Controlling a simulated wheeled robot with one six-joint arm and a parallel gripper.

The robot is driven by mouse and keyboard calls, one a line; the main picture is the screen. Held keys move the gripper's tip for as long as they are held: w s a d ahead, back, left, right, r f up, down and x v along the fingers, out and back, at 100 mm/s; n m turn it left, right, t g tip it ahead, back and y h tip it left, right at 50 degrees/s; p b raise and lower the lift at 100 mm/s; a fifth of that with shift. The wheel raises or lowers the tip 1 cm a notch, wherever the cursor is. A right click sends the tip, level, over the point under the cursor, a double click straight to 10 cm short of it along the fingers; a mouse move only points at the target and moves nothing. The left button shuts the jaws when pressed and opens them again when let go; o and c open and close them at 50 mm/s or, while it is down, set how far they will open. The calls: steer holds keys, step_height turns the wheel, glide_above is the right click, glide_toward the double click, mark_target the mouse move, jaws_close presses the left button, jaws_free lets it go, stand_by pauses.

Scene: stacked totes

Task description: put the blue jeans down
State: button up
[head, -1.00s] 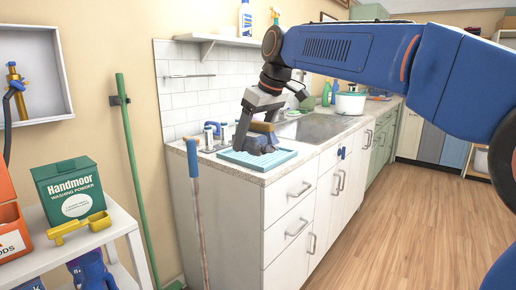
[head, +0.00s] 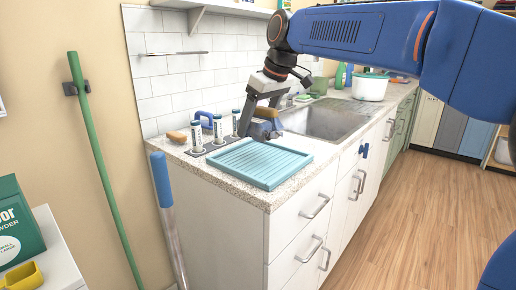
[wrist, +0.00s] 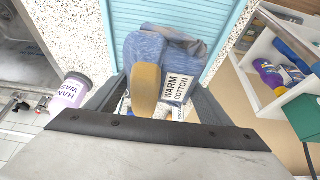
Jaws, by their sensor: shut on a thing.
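My gripper (head: 258,125) is shut on the folded blue jeans (wrist: 150,48). In the head view the jeans (head: 266,131) show as a small dark blue bundle at the far edge of the light blue ribbed tray (head: 262,163). In the wrist view the jeans lie between the two fingers, with a white tag reading "WARM COTTON" and a tan piece in front of them. The tray (wrist: 197,8) shows behind the jeans there. I cannot tell whether the jeans touch the tray or counter.
The sink (head: 325,121) is to the right, with a white pot (head: 369,87) beyond. The tray's visible near part is bare.

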steer(key=shift+f, duration=3.45)
steer(key=o, duration=1.6)
steer(key=shift+f, duration=0.15)
steer(key=shift+c, duration=0.2)
